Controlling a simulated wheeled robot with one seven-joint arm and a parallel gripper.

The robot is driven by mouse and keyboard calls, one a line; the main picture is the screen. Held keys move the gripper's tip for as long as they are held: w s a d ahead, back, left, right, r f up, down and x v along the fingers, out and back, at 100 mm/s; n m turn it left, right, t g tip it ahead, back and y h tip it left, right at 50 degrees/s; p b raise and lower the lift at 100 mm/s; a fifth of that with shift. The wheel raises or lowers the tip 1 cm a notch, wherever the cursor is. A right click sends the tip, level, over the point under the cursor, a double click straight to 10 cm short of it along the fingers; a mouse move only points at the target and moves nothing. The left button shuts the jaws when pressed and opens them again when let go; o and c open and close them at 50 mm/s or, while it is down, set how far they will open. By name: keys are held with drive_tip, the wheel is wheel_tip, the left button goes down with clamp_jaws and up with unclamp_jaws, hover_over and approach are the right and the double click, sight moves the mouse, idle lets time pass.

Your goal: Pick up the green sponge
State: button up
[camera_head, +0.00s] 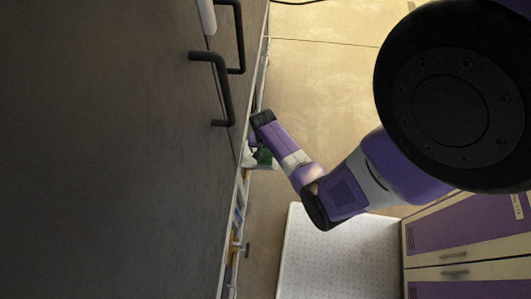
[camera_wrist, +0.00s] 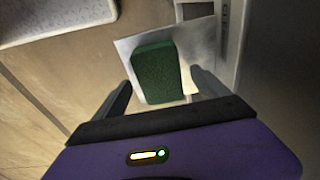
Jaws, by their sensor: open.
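The green sponge (camera_wrist: 159,73) lies on a white sheet-like surface in the wrist view, ahead of and between my fingers. In the head view a small dark green patch, the sponge (camera_head: 265,157), shows beside the cabinet edge, partly hidden by my arm. My gripper (camera_wrist: 162,92) is open, with one dark finger on each side of the sponge's near end. I cannot tell from the wrist view whether the fingers touch it.
A dark cabinet front (camera_head: 110,150) with black handles (camera_head: 222,85) fills the left of the head view. The white surface (camera_wrist: 200,45) under the sponge adjoins a grey upright panel (camera_wrist: 232,45).

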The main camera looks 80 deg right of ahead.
sight(266, 152)
drive_tip(key=shift+f, duration=0.6)
drive_tip(key=c, duration=1.4)
drive_tip(key=shift+r, duration=0.1)
wheel_tip(266, 152, up, 10)
drive_tip(key=shift+f+p, duration=0.1)
drive_tip(key=shift+p, duration=0.35)
